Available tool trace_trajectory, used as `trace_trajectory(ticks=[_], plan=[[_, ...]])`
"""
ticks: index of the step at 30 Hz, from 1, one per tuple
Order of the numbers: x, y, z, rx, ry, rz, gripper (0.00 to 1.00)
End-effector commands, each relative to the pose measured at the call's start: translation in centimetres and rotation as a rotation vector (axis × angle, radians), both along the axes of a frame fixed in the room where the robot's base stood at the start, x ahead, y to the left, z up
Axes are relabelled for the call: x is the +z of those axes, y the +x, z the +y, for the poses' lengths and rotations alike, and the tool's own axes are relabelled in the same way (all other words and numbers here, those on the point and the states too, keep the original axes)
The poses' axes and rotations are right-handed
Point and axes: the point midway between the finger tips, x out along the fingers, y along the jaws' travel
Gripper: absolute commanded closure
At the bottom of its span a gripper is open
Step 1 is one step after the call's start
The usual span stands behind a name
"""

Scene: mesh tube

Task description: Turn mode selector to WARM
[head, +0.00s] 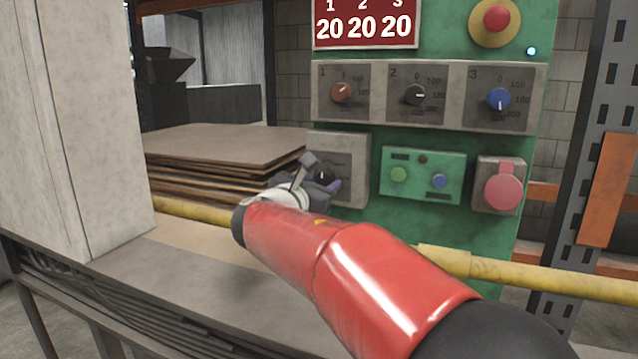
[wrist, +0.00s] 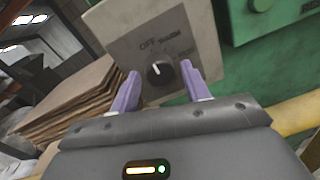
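The mode selector is a round black knob (wrist: 159,73) with a white pointer line on a grey panel plate (wrist: 120,36). "OFF" is printed above the knob, with a second label to its right that is too small to read surely. In the wrist view my gripper (wrist: 159,76) has its two purple fingers spread on either side of the knob, with gaps to it. The gripper is open and empty. In the head view my gripper (head: 325,180) is in front of the grey plate (head: 350,151), and the knob (head: 323,174) is partly hidden.
Three dials, brown (head: 342,92), black (head: 416,95) and blue (head: 498,98), sit above. A green button box (head: 423,175) and a red button (head: 502,192) are to the right. A yellow rail (head: 545,279) crosses below. Stacked brown sheets (head: 225,147) lie at left.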

Motion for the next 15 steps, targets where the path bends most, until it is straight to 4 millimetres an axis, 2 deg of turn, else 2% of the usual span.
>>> trace_trajectory(ticks=[1, 8, 15], plan=[[0.0, -0.01, 0.0, 0.0, 0.0, 0.0, 0.6], [-0.01, -0.03, 0.01, 0.0, 0.0, 0.0, 0.9], [-0.1, -0.03, 0.01, -0.001, 0.018, -0.006, 0.92]])
